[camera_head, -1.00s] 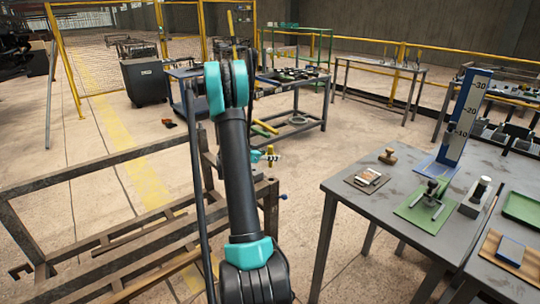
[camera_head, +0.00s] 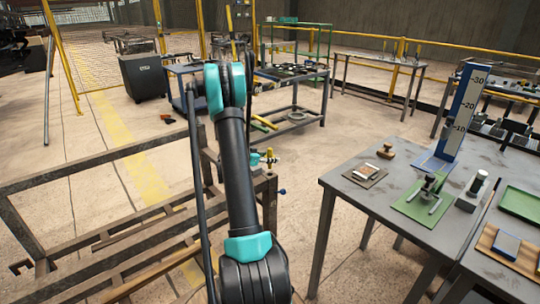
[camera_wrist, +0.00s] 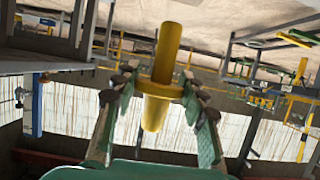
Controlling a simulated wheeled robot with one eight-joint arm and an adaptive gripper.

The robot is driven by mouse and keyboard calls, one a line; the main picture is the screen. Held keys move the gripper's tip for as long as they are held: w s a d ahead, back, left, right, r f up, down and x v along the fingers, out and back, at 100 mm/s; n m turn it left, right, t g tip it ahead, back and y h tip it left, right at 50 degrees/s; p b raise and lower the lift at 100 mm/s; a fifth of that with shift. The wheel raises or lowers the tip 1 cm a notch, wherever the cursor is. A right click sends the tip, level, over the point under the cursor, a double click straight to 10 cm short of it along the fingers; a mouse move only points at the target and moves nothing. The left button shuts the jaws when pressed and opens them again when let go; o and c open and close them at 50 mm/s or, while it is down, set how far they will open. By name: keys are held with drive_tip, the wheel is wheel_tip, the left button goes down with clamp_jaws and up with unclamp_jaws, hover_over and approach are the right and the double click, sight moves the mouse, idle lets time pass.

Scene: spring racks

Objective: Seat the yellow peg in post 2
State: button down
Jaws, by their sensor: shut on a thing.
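The yellow peg (camera_wrist: 155,105) has a wider collar round its middle. My gripper (camera_wrist: 158,88) is shut on it, one finger on each side near the collar. In the head view the peg (camera_head: 270,158) looks small and upright, with my gripper (camera_head: 262,160) just beyond my arm, close to the top corner of a rusty steel frame (camera_head: 236,163). A blue knob (camera_head: 283,192) sticks out from that frame's corner post (camera_head: 270,205). I can read no post number, and my arm hides part of the frame. I cannot tell whether the peg touches the frame.
A grey table (camera_head: 336,186) at the right carries a blue height scale (camera_head: 465,118), a wooden stamp (camera_head: 386,151) and a green mat (camera_head: 405,208). A shelf cart (camera_head: 300,119) stands behind my gripper. Floor shows between frame and table.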

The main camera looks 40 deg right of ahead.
sight(270, 168)
drive_tip(key=shift+f, duration=1.15)
drive_tip(key=shift+f, duration=1.95)
idle(0.6)
drive_tip(key=c, duration=0.8)
unclamp_jaws()
drive_tip(key=v, duration=1.2)
